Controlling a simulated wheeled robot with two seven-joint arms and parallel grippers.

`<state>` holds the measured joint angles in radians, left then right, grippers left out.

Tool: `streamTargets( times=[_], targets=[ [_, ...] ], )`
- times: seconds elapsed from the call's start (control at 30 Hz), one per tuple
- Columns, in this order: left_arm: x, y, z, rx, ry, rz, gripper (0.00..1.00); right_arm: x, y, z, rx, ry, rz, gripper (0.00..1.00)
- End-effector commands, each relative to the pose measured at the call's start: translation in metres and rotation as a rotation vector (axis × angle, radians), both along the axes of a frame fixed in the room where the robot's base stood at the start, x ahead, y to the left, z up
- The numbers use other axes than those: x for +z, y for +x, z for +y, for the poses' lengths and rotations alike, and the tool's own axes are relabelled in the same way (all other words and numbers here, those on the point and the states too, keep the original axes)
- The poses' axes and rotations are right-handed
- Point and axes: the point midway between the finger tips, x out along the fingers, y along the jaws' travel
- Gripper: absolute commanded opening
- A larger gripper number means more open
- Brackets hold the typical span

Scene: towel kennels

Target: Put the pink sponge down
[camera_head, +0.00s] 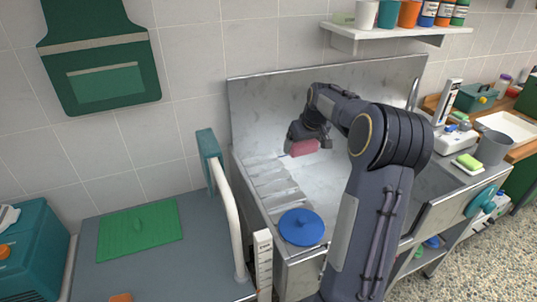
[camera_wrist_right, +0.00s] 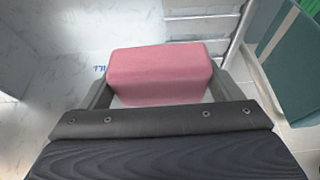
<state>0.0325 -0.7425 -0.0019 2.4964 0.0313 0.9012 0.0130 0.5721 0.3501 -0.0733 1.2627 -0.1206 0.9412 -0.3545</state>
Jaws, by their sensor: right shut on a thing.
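The pink sponge (camera_head: 305,147) is a small block over the left part of the steel sink unit in the head view. In the right wrist view the sponge (camera_wrist_right: 160,72) fills the space between the fingers. My right gripper (camera_head: 292,150) is shut on it. In the wrist view the fingers of that gripper (camera_wrist_right: 157,92) press on both ends of the sponge. A pale surface shows beyond the sponge; I cannot tell how far below it lies. My left gripper is not in view.
The ribbed drainboard (camera_head: 272,185) lies left of my arm, with a blue round lid (camera_head: 301,227) at its front. A teal-topped panel with a white rail (camera_head: 228,215) stands left of the sink. A shelf (camera_head: 395,30) with cups and bottles hangs above.

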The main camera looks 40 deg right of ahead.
Motion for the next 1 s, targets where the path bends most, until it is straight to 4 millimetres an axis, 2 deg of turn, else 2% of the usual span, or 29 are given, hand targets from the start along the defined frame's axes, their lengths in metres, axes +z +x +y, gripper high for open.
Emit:
streamTargets(
  times=[0.17, 0.47, 0.6, 0.73, 1.0],
  targets=[
    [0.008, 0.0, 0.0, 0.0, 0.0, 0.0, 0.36, -0.008, 0.021, 0.009, 0.006, 0.003, 0.003, 0.52],
    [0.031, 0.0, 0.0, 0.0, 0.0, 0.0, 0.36, -0.041, 0.091, 0.032, 0.005, 0.001, 0.004, 0.52],
    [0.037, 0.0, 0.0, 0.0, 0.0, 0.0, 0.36, -0.07, 0.11, 0.038, 0.003, 0.003, 0.004, 0.52],
    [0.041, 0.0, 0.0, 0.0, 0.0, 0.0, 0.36, -0.086, 0.123, 0.042, 0.001, 0.001, 0.002, 0.52],
    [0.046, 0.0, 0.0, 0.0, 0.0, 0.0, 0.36, -0.105, 0.133, 0.045, 0.001, 0.001, 0.003, 0.52]
  ],
)
